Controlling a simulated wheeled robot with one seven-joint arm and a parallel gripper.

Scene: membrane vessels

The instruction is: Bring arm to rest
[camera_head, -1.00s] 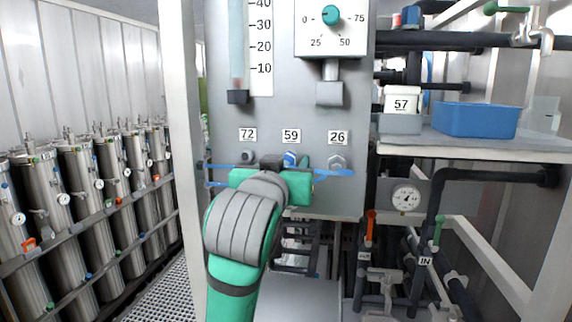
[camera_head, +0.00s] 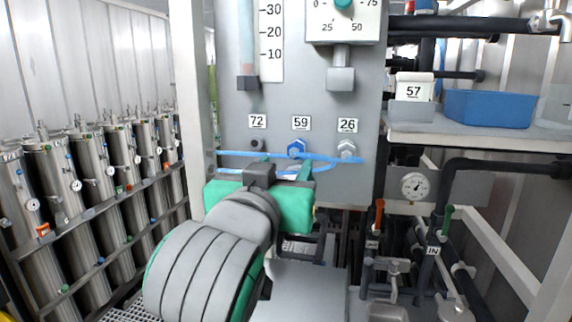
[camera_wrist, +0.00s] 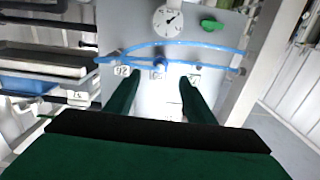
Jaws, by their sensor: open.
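My gripper (camera_head: 283,180) is below the ports of the grey panel (camera_head: 360,110), pulled back from it. In the wrist view its two dark green fingers (camera_wrist: 160,84) stand apart, with nothing between their tips but the panel beyond. A blue tube (camera_head: 335,158) runs sideways across the panel at the ports under labels 72, 59 and 26. It also shows in the wrist view (camera_wrist: 205,44), bowed, with a blue fitting (camera_wrist: 159,63) at its middle. In the head view my gripper's body hides part of the panel's lower edge.
A shelf (camera_head: 480,138) at right holds a blue bin (camera_head: 500,109) and a box labelled 57 (camera_head: 413,88). Pipes with an orange valve handle (camera_head: 379,213) and a gauge (camera_head: 413,187) are at lower right. Steel cylinders (camera_head: 75,185) line the left. A post (camera_head: 187,100) stands beside the panel.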

